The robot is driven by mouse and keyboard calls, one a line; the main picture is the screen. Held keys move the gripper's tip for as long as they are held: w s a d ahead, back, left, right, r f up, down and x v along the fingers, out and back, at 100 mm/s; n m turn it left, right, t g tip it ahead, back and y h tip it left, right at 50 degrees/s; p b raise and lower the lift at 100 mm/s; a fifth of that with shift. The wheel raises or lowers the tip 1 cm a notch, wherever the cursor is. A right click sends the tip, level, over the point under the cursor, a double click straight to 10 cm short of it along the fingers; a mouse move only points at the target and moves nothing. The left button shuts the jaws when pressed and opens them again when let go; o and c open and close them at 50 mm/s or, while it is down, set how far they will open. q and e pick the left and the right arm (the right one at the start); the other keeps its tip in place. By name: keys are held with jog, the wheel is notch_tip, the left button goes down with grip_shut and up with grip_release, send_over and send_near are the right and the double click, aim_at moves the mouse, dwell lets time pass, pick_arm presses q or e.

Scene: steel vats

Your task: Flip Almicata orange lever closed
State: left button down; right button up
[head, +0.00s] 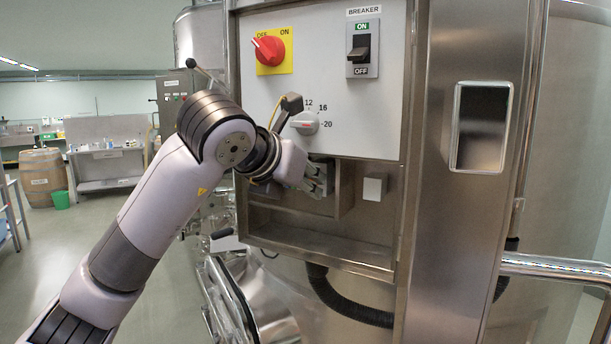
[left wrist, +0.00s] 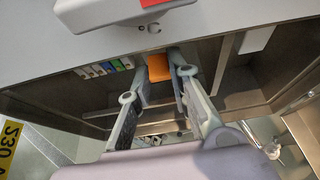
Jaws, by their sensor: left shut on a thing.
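The orange lever (left wrist: 158,67) shows in the left wrist view, in a recess under the panel's lower edge. My left gripper (left wrist: 158,80) has a finger on each side of it and is shut on it. In the head view my left gripper (head: 320,180) reaches into the recess below the grey control panel (head: 340,110), and the orange lever is hidden there. The name Almicata cannot be read in either view. My right gripper is not in view.
Above are a red rotary switch (head: 269,50), a black breaker switch (head: 361,50) marked ON and OFF, and a grey dial (head: 305,123) close to my left wrist. A small white box (head: 375,186) is right of the gripper. A black hose (head: 345,305) hangs below.

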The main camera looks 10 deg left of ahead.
pick_arm(q)
jog(key=shift+r+g+p, duration=0.45)
jog(key=shift+g+p, duration=0.15)
jog(key=c, duration=1.5)
grip_release()
jog(key=shift+w+f, duration=0.1)
jog(key=v, duration=1.2)
jog(key=shift+d, duration=0.25)
